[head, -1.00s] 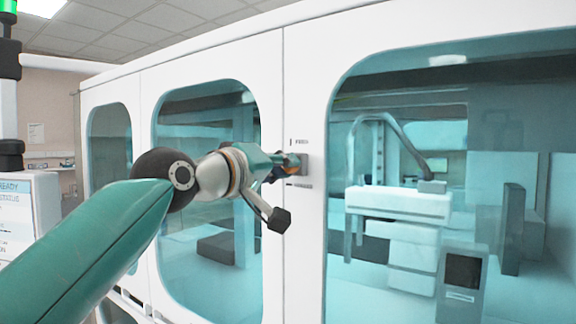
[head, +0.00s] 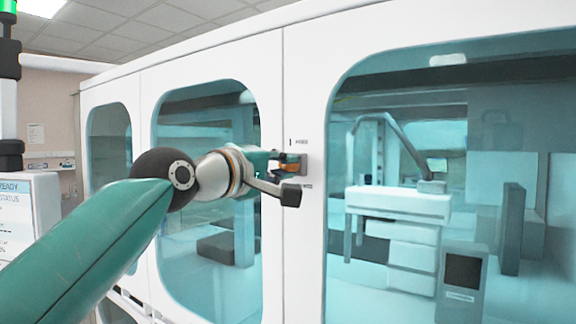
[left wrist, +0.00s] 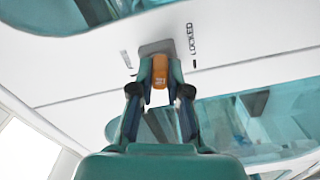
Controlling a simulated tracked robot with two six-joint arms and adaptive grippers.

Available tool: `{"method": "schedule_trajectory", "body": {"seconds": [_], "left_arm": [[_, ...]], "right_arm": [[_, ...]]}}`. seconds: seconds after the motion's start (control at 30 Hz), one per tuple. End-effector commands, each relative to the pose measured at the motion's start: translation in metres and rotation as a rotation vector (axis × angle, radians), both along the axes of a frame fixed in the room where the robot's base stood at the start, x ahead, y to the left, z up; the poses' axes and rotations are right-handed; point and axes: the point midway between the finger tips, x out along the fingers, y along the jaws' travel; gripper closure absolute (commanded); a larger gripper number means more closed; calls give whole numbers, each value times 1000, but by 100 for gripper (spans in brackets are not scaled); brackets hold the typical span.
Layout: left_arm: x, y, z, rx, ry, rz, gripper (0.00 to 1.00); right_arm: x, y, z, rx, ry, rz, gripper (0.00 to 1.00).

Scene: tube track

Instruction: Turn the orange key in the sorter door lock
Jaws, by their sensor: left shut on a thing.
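The orange key (left wrist: 160,72) sits in the grey lock plate (left wrist: 157,47) on the white sorter door. In the left wrist view the word LOCKED is printed to the right of the plate and a short mark is to its left. My left gripper (left wrist: 160,90) is shut on the key, a finger on each side of it. In the head view the key (head: 291,157) shows small at the lock, partly hidden by my left gripper (head: 283,160). My right gripper is in no view.
The white sorter front has large tinted windows (head: 210,110) on both sides of the lock. Behind the right window stand a white bench (head: 398,203) and a grey unit (head: 463,275). A status panel (head: 20,215) stands at the far left.

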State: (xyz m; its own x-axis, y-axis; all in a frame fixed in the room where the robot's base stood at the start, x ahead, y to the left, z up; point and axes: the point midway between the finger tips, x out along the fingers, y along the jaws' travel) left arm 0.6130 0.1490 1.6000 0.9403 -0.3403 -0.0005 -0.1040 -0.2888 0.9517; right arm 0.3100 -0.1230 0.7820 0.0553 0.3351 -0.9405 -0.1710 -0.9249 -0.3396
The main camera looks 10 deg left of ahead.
Motion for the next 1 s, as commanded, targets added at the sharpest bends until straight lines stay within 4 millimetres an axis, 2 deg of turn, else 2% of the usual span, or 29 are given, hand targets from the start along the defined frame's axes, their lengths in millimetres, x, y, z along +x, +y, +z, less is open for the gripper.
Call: {"method": "schedule_trajectory", "body": {"seconds": [0.13, 0.47, 0.6, 0.63, 0.77, 0.8, 1.0], "left_arm": [[0, 0, 0, -113, 41, 1, 100], [0, 0, 1, -139, 50, 1, 100], [0, 0, 1, -249, 89, 1, 100], [0, 0, 1, -243, 88, 1, 80], [0, 0, 1, -239, 85, 1, 58], [0, 0, 1, -239, 86, 0, 55], [0, 0, 0, -238, 86, 0, 55]], "right_arm": [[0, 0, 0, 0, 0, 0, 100], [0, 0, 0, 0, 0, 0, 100], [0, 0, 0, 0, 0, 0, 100], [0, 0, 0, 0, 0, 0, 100], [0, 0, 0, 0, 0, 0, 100], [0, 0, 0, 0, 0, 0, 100], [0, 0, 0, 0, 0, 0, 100]]}}
